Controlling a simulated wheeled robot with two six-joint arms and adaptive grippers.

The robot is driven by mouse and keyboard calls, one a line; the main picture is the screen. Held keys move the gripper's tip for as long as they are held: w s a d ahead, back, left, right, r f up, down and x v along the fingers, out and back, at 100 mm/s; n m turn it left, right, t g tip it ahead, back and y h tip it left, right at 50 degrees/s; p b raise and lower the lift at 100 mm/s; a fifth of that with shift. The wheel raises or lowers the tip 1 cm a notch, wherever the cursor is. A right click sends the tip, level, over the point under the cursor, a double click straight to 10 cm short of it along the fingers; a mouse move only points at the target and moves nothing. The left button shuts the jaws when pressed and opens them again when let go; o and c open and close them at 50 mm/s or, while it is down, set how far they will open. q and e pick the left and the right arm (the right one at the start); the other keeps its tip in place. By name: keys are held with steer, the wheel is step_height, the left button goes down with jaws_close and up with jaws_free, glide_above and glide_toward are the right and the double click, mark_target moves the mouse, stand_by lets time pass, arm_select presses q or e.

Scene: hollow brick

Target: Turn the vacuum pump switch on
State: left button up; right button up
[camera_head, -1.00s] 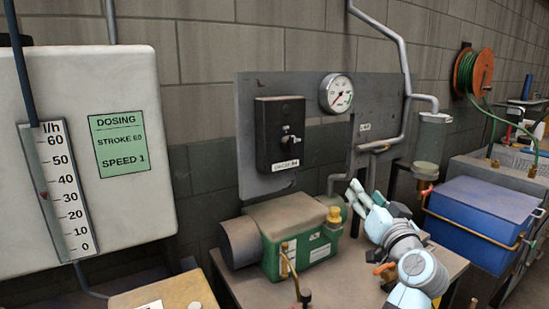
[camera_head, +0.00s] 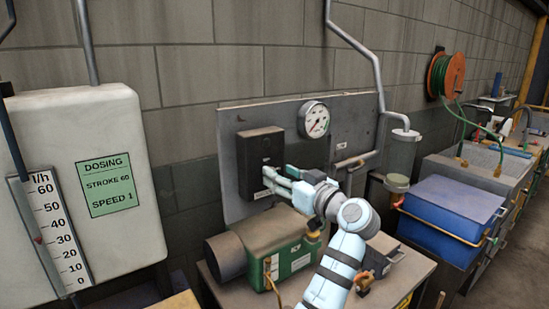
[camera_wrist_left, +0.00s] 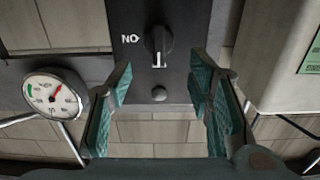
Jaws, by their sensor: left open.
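The switch is a dark rotary knob (camera_wrist_left: 158,42) on a black box (camera_head: 256,150) mounted on the grey wall panel. In the left wrist view, which is upside down, an "ON" label (camera_wrist_left: 130,39) sits beside the knob, and the knob's white mark points to the bottom of the picture. My left gripper (camera_head: 272,180) is at the front of the box in the head view. In the wrist view its teal fingers (camera_wrist_left: 160,82) are spread and empty, with the knob ahead between their tips, apparently untouched. The fingers make the knob hard to see in the head view. My right gripper is not in view.
A pressure gauge (camera_head: 314,119) and pipes (camera_head: 380,80) are on the panel beside the box. A green pump (camera_head: 272,245) stands on the bench below.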

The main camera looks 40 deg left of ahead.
arm_select(q)
steer(key=x, duration=0.3)
steer(key=shift+w+a+f, duration=0.1)
steer(key=shift+w+a, duration=0.05)
steer(key=shift+a, duration=0.1)
steer(key=shift+d, duration=0.2)
steer(key=shift+c, duration=0.6)
steer(key=c, duration=1)
steer(key=shift+a, duration=0.2)
steer(key=shift+d, duration=0.1)
